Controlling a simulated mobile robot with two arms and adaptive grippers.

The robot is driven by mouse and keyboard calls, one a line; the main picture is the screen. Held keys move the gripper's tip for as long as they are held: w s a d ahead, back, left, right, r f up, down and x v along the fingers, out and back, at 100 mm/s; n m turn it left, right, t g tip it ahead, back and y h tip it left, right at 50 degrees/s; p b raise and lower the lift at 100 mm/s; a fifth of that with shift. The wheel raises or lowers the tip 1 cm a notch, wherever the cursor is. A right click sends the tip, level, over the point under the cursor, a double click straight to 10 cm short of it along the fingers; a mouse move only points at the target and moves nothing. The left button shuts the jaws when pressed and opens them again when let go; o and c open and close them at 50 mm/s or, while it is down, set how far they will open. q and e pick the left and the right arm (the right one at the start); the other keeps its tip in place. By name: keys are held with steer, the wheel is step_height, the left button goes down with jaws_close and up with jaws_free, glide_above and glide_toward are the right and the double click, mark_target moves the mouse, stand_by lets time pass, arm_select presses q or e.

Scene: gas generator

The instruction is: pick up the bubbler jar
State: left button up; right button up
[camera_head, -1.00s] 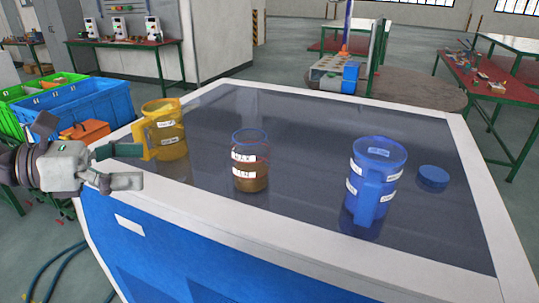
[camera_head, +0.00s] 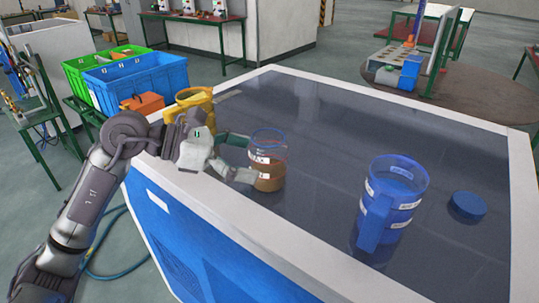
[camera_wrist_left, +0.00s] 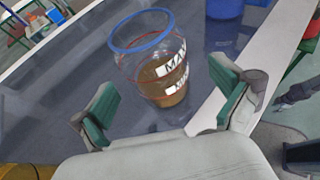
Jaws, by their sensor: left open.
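The bubbler jar (camera_head: 268,163) is a clear jar with a blue rim, white labels and brown liquid in its lower part. It stands upright on the dark tabletop. My left gripper (camera_head: 243,158) is open at the jar's left side, its fingers pointing at it. In the left wrist view the jar (camera_wrist_left: 152,62) stands ahead of the open fingers (camera_wrist_left: 165,108), roughly between them. I cannot tell whether a finger touches it. The lower finger hides a little of the jar in the head view. My right gripper is not in view.
A blue jug (camera_head: 388,200) and a blue lid (camera_head: 467,207) are on the right of the table. A yellow jug (camera_head: 196,97) is behind my left gripper, partly hidden. The table's pale rim (camera_head: 250,228) runs along the near side. Crates (camera_head: 140,82) stand beyond the left edge.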

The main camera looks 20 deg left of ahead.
mark_target(268, 160)
arm_select(q)
steer(key=p+x, duration=0.2)
steer(key=x, duration=0.1)
steer(key=shift+w+d, duration=0.15)
steer(key=shift+w, duration=0.25)
steer(key=shift+w+d+f, duration=0.2)
steer(key=shift+d+f, duration=0.05)
steer(key=shift+d, duration=0.15)
steer(key=shift+a, duration=0.1)
steer(key=c, duration=1.3)
steer(key=shift+c, duration=0.8)
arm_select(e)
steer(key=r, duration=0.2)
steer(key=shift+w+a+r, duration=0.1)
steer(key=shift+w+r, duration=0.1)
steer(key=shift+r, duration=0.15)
arm_select(q)
steer(key=shift+r, duration=0.1)
